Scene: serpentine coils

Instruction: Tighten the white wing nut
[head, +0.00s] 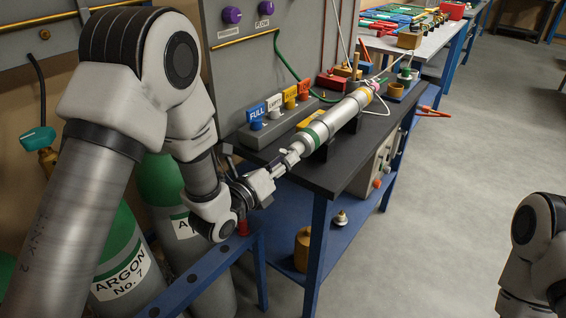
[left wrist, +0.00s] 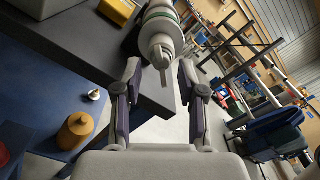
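A silver cylinder (head: 340,110) with a green band lies on black supports on the dark bench. The pale wing nut (head: 291,158) sits at its near end. In the left wrist view the wing nut (left wrist: 161,50) faces me, with one thin flat wing pointing down. My left gripper (head: 277,172) is at this end of the cylinder. In the left wrist view its two fingers (left wrist: 158,70) stand open, one on each side of the wing nut, with gaps visible. My right arm shows only in part at the lower right; its gripper is out of view.
Green argon bottles (head: 120,255) stand at the left. A blue lower shelf (head: 283,222) holds a brass weight (head: 302,248).

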